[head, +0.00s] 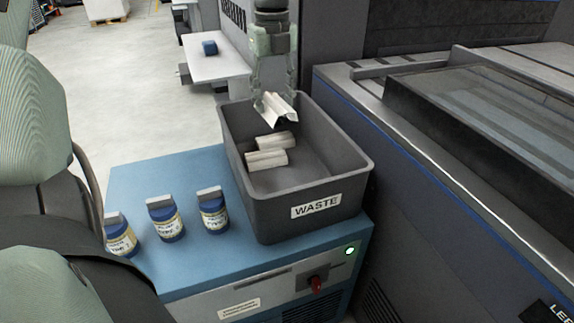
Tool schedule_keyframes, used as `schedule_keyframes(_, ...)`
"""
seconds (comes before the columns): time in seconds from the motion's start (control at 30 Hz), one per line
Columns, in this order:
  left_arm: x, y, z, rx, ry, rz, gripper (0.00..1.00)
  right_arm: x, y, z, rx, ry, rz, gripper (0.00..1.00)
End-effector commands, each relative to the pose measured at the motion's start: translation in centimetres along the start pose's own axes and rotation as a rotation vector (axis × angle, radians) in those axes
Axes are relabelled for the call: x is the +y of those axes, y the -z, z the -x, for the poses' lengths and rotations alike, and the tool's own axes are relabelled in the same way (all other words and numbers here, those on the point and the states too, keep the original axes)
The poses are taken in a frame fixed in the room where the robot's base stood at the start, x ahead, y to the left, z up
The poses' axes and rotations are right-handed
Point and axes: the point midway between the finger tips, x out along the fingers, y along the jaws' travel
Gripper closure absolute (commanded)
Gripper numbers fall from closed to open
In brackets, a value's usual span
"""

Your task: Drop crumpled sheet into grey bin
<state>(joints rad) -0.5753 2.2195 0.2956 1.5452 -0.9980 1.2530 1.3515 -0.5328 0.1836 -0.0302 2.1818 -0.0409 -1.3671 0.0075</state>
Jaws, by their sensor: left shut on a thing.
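The grey bin (260,207) stands on a blue cabinet and has a label reading WASTE. My left gripper (275,98) points down over the bin's far part. It is shut on a crumpled sheet (280,107), which hangs between its fingers above the bin's inside. My right gripper does not show in the head view.
Several blue jars with grey lids, one of them (213,212) near the bin, stand on the blue cabinet top (190,270). A large grey machine (440,180) rises close to the bin's right. A white table (215,68) with a small blue object stands behind.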

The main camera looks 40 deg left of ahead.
Motion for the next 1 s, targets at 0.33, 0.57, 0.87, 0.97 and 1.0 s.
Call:
schedule_keyframes(0.33, 0.0, 0.0, -0.2, 0.0, 0.001, 0.0, 0.5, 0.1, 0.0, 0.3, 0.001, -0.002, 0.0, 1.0)
schedule_keyframes(0.57, 0.0, 0.0, -0.2, 0.0, 0.0, 0.0, 0.27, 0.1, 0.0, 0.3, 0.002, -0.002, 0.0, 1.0)
schedule_keyframes(0.87, 0.0, 0.0, 0.1, -0.001, 0.001, 0.0, 0.27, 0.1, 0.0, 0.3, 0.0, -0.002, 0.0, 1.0)
schedule_keyframes(0.97, -0.1, 0.0, 1.1, -0.002, 0.002, -0.001, 0.27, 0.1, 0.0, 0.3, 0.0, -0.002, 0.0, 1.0)
schedule_keyframes(1.0, -0.1, 0.0, 1.7, -0.003, 0.003, -0.001, 0.27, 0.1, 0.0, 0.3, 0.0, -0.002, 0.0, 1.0)
